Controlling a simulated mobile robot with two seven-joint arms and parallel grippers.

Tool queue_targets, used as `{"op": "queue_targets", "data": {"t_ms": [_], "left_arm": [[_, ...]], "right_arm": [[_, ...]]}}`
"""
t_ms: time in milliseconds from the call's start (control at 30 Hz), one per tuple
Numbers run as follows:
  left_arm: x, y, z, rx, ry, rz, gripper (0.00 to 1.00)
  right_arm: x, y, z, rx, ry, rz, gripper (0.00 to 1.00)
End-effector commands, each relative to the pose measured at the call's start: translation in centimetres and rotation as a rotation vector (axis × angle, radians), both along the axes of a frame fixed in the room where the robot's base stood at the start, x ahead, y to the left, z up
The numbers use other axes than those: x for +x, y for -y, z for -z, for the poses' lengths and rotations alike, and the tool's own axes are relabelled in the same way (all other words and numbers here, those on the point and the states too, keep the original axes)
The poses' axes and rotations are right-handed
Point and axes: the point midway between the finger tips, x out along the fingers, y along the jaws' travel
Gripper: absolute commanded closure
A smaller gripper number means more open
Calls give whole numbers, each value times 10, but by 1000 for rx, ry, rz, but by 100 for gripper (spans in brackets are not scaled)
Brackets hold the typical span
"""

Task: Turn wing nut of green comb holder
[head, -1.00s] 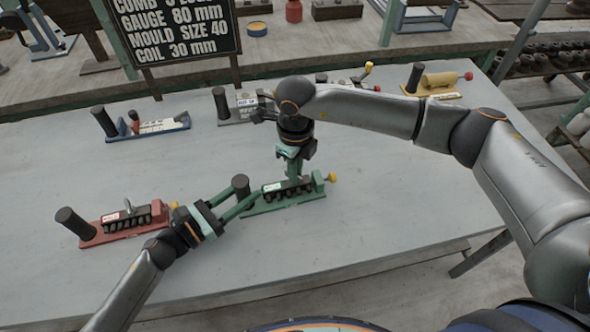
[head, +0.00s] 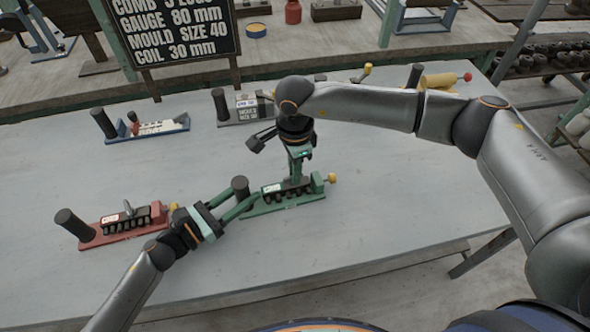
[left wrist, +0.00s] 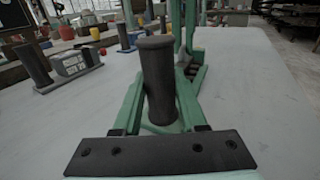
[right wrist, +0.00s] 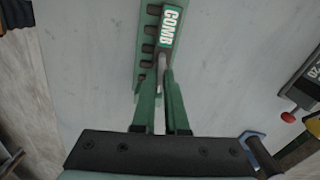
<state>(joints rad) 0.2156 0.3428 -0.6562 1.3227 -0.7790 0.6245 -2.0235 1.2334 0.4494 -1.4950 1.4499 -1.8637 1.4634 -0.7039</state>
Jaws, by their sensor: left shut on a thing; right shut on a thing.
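The green comb holder (head: 290,204) lies in the front middle of the table, with a dark upright post (head: 240,186) at its left end and a yellow knob (head: 331,177) at its right. My left gripper (head: 247,201) is shut around the post, which stands between its green fingers in the left wrist view (left wrist: 158,85). My right gripper (head: 295,178) points down from above, shut on the wing nut. In the right wrist view a thin grey part of the wing nut (right wrist: 161,82) shows between the fingertips, next to the COMB label (right wrist: 172,28); the rest is hidden.
A red holder (head: 125,222) stands to the left, close to my left wrist. The table's front right is clear.

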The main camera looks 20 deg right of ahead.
Motion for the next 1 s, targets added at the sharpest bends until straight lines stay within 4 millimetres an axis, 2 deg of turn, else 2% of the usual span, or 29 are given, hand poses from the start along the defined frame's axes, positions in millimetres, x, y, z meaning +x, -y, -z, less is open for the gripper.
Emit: {"op": "queue_targets", "data": {"t_ms": [500, 1000], "left_arm": [[0, -1, 1, 2, -1, -1, 100], [0, -1, 1, 2, -1, -2, 100]], "right_arm": [[2, 0, -1, -1, 2, -403, 100], [2, -1, -1, -1, 1, -524, 100]]}}
